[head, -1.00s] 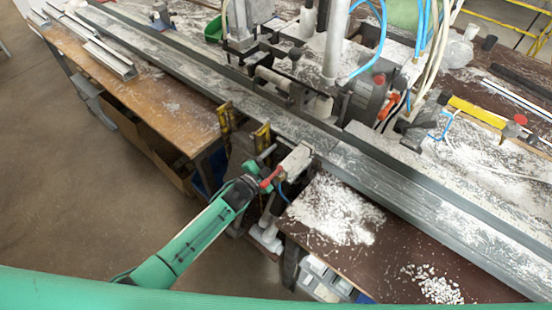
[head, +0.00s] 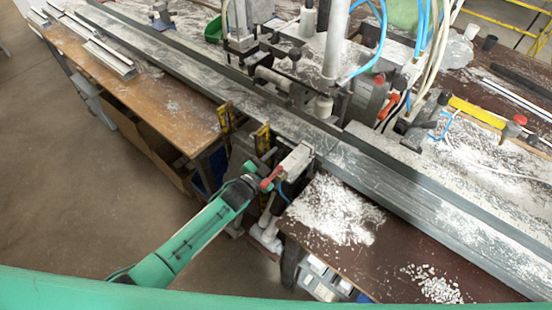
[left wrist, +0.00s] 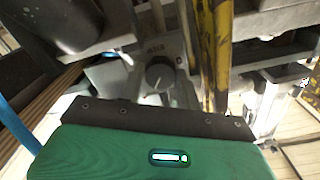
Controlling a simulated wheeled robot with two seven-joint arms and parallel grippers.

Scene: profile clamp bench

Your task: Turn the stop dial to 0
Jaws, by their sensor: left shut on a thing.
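The stop dial (left wrist: 160,76) shows in the left wrist view as a round dark grey knob with a light pointer mark, on a grey face with lettering above it. My left gripper (head: 267,160) is at the bench's front edge, beside a grey block (head: 295,160). It is shut on the dial, which lies straight ahead of my green gripper body in the left wrist view. The fingertips are hidden there, and I cannot read the dial's setting. In the head view the dial is hidden by the gripper and block. My right gripper is not in view.
A long grey profile rail (head: 370,172) runs diagonally across the bench. Yellow uprights (head: 262,137) stand left of the gripper and show close by in the left wrist view (left wrist: 222,55). White chips (head: 335,210) cover the brown table. Open floor lies at the left.

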